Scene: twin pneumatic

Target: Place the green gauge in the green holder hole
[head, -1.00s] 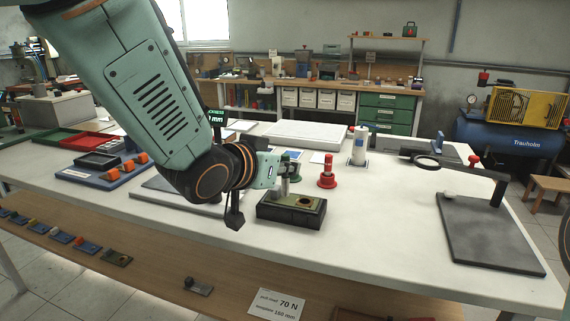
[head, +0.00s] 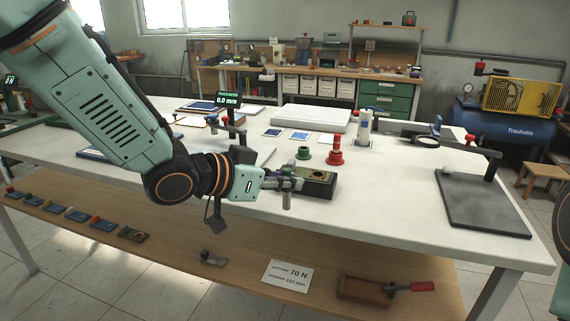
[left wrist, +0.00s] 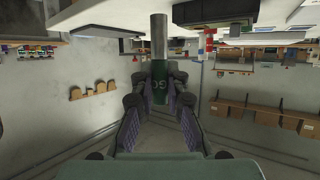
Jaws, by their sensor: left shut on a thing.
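The green gauge shows in the left wrist view as a green sleeve marked GO (left wrist: 160,84) with a grey metal pin (left wrist: 159,35). My left gripper (left wrist: 160,98) is shut around the green sleeve. In the head view this gripper (head: 284,183) is at the left front of the holder, with the metal pin (head: 287,200) pointing down and roughly upright. The holder is a dark block (head: 321,192) with a greenish top and a round hole (head: 316,177). The gripper partly hides the holder's left end. The pin appears outside the hole. My right gripper is not in view.
A red gauge (head: 335,151) on a red base and a small green ring (head: 303,153) stand just behind the holder. A white cylinder (head: 364,128) stands farther back. A magnifier stand on a dark plate (head: 482,205) is at right. The table between is clear.

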